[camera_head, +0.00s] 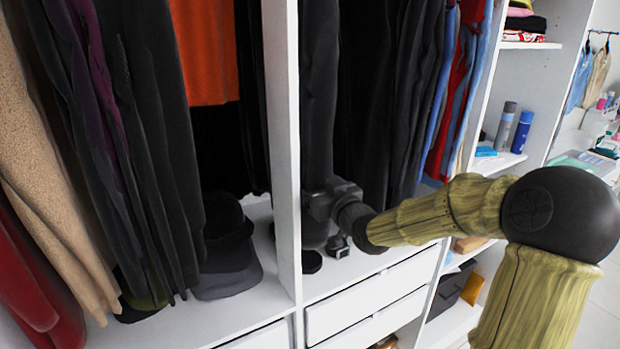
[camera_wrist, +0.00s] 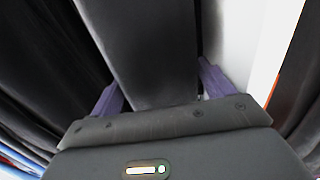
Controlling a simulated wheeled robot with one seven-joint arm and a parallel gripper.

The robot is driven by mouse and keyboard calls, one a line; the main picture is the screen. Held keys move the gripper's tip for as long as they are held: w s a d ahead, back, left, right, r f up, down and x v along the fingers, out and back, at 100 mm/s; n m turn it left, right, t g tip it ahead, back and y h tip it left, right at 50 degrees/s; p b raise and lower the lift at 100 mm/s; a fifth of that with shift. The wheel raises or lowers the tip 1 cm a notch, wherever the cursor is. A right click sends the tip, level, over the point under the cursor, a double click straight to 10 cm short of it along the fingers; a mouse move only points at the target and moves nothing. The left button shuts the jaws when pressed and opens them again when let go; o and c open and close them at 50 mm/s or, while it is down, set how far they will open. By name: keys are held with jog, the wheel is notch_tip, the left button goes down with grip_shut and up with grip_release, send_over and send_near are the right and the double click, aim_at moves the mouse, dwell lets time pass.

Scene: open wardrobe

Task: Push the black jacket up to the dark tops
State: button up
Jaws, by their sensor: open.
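The black jacket (camera_head: 320,75) hangs at the left end of the middle bay, close beside the white upright divider. The dark tops (camera_head: 375,100) hang to its right, with a narrow gap between. My gripper (camera_head: 322,203) is at the lower part of the jacket; its fingertips are hidden in the head view. In the wrist view my open gripper (camera_wrist: 160,85) has one purple finger on each side of the jacket (camera_wrist: 145,45), which fills most of the space between them. I cannot tell whether either finger touches the cloth. The dark tops (camera_wrist: 40,70) show at the left there.
The white divider (camera_head: 283,150) stands close to my gripper, at the right in the wrist view (camera_wrist: 232,40). Blue and red clothes (camera_head: 460,90) hang right of the dark tops. Drawers (camera_head: 365,310) are below. A dark cap (camera_head: 228,265) lies in the left bay.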

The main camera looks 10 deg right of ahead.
jog(key=shift+p+x, duration=0.3)
jog(key=shift+x, duration=1.35)
jog(key=shift+s, duration=0.1)
jog(key=shift+c, duration=0.2)
jog(key=c, duration=1.3)
jog(key=w+d+p, duration=0.3)
jog(key=d+p, duration=0.1)
jog(key=d, duration=0.5)
jog(key=shift+d+r+p, duration=0.15)
jog(key=shift+d+p, duration=0.15)
jog(key=shift+d, duration=0.05)
jog(key=o, duration=1.2)
jog(key=shift+w+d, duration=0.15)
jog(key=shift+c, duration=0.2)
jog(key=o, duration=0.5)
